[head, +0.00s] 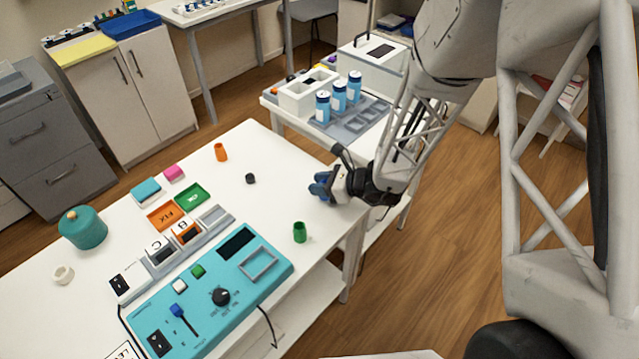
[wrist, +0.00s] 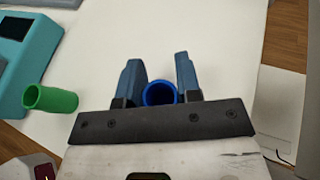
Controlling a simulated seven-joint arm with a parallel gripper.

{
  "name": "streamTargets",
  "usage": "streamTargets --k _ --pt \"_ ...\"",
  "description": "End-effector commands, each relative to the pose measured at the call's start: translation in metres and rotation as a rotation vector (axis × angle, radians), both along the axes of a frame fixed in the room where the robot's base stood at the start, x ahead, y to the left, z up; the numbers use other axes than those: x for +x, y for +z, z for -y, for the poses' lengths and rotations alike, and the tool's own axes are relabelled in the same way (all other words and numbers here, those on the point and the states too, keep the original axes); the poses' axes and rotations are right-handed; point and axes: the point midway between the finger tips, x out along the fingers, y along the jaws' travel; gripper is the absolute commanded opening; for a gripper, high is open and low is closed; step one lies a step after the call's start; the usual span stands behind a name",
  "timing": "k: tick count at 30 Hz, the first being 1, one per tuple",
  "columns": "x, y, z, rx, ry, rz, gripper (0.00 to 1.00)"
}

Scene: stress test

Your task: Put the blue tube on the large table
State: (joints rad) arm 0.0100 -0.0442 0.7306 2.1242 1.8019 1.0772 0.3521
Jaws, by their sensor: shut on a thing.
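The blue tube (wrist: 160,94) shows in the wrist view as a round, open rim between the two blue-grey fingers of my gripper (wrist: 160,78). My gripper is shut on it. In the head view my gripper (head: 322,186) is low over the right side of the large white table (head: 265,205), near its edge. There I cannot tell the tube apart from the bluish fingers. The bare white top of the large table (wrist: 225,50) lies below the fingers in the wrist view. I cannot tell whether the tube's bottom touches it.
A green tube (head: 300,232) stands on the large table near my gripper. A black knob-like piece (head: 250,178) and an orange cup (head: 221,152) are farther left. A teal control panel (head: 205,300) fills the front. A smaller table with blue-white cans (head: 339,96) stands behind.

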Motion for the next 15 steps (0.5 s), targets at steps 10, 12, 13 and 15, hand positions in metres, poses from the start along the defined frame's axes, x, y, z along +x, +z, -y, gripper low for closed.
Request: streamTargets --k 10,12,13,15 --pt "0.0000 -0.0024 0.0000 0.000 0.000 0.000 0.57" --pt "0.0000 -0.0024 0.0000 0.000 0.000 0.000 0.57" --pt "0.0000 -0.0024 0.0000 0.000 0.000 0.000 0.57" --pt "0.0000 -0.0024 0.0000 0.000 0.000 0.000 0.57"
